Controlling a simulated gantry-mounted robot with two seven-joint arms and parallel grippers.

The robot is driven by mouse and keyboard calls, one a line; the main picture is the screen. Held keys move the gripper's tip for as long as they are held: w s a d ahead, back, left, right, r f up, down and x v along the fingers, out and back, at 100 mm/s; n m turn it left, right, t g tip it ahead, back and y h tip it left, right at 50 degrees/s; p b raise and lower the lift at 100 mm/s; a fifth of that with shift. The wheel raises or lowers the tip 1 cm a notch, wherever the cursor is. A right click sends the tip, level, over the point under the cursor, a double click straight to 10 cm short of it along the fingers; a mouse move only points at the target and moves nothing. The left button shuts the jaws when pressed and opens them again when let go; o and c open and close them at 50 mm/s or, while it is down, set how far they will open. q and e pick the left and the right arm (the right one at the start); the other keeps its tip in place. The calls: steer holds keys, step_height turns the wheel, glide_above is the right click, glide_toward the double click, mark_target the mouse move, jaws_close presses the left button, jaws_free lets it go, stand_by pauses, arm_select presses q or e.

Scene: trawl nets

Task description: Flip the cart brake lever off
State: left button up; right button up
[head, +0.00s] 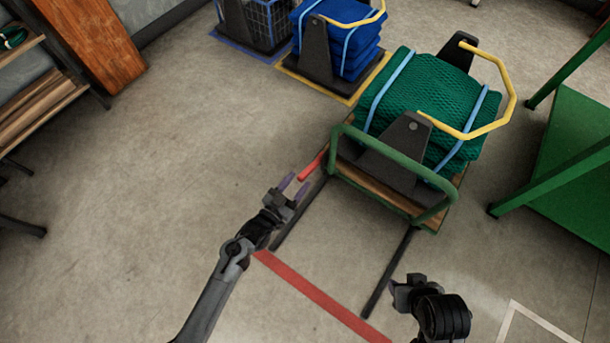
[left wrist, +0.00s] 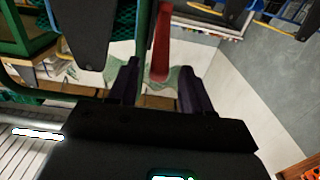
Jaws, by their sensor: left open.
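The cart (head: 437,218) has a wooden deck and a green tube handle (head: 375,145), and carries a strapped green net bundle (head: 425,95). The red brake lever (head: 312,166) sticks out at the cart's left side. My left gripper (head: 296,188) is open just short of the lever's near end. In the left wrist view the red lever (left wrist: 161,40) appears between and beyond the fingertips of my left gripper (left wrist: 158,82); contact cannot be told. My right gripper (head: 402,290) is low in front of the cart, away from the lever; its jaws are unclear.
A blue bundle (head: 342,35) on a yellow-edged base and a wire basket (head: 262,22) stand behind. A green table frame (head: 575,165) is at right, and a wooden shelf (head: 40,100) at left. A red floor line (head: 315,293) crosses in front. The floor left of the cart is clear.

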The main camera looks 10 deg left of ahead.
mark_target(310, 168)
arm_select(q)
steer(key=b+x, duration=0.2)
steer(key=x, duration=0.1)
steer(key=shift+w+d+f, duration=0.15)
steer(key=shift+w+d, duration=0.05)
steer(key=shift+w, duration=0.1)
steer(key=shift+w+d, duration=0.15)
steer(key=shift+w, duration=0.2)
steer(key=shift+s, duration=0.1)
steer(key=c, duration=0.5)
jaws_close()
